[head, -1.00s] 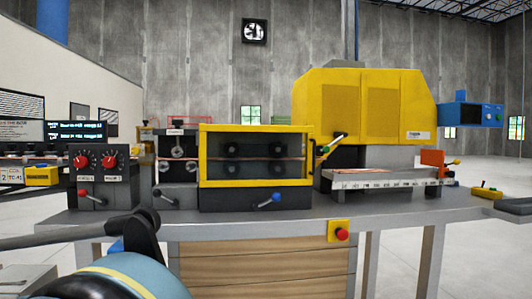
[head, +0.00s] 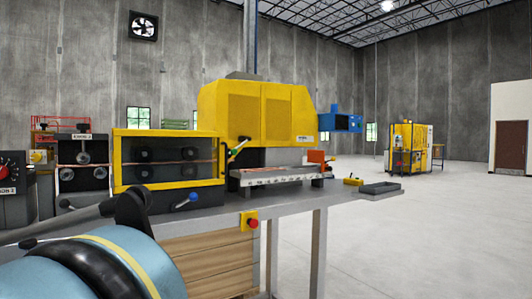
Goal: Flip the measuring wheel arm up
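The bench machine holds a copper tube line. A yellow-framed window box (head: 118,160) has black wheels (head: 145,155) behind its pane, with a thin copper-coloured tube crossing them. A small orange part (head: 316,156) stands at the right end of the ruled grey bed (head: 275,176). I cannot tell which part is the measuring wheel arm. My own light-blue arm link fills the lower left; my gripper cannot be made out.
The grey bench (head: 290,203) carries a red stop button on a yellow box (head: 250,221). A grey tray (head: 380,188) sits at its right end. Open concrete floor (head: 440,230) lies right of the bench. Another yellow machine (head: 408,147) stands far back.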

